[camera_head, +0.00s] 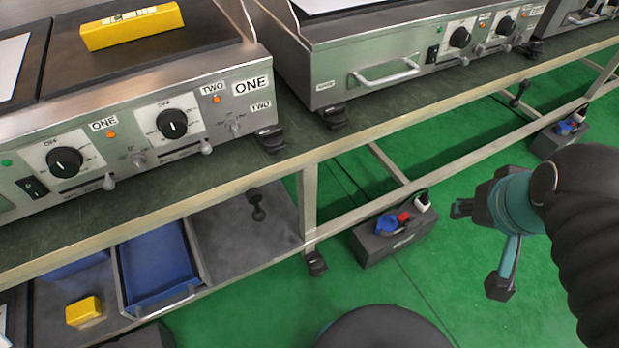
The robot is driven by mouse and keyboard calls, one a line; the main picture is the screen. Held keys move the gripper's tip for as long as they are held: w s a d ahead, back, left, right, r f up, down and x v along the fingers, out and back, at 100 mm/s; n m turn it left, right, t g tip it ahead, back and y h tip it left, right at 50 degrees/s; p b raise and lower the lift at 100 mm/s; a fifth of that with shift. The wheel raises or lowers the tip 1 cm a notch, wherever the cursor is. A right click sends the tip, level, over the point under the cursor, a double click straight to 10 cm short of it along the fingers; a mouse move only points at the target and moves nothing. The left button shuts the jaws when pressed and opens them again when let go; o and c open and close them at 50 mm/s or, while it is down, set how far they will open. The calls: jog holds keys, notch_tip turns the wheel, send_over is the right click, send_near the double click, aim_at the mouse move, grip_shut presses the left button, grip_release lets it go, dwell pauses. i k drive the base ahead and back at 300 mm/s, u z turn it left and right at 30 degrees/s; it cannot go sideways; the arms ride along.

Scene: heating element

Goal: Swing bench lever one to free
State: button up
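Black lever-like parts sit along the bench: one (270,138) below the left griddle's right corner, one (333,117) below the left corner of the right griddle, and one (528,49) farther right. Another black handle (257,205) hangs below the bench edge over the lower shelf, and a similar one (519,93) shows at the right. None carries a number I can read, so I cannot tell which is bench lever one. My gripper (478,250), teal and dark grey, is at the right over the green floor. Its fingers are spread and empty, apart from the bench and levers.
The left griddle (222,152) has knobs, ONE and TWO labels and a yellow block (132,27) on top. The lower shelf (225,245) holds a blue tray (155,262) and a yellow box (84,311). Floor is free around my gripper.

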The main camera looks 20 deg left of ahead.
aim_at(257, 209)
jog(key=z, duration=0.2)
jog(key=k, duration=1.1)
jog(key=u, duration=1.5)
jog(key=i, duration=0.5)
jog(key=u, duration=0.05)
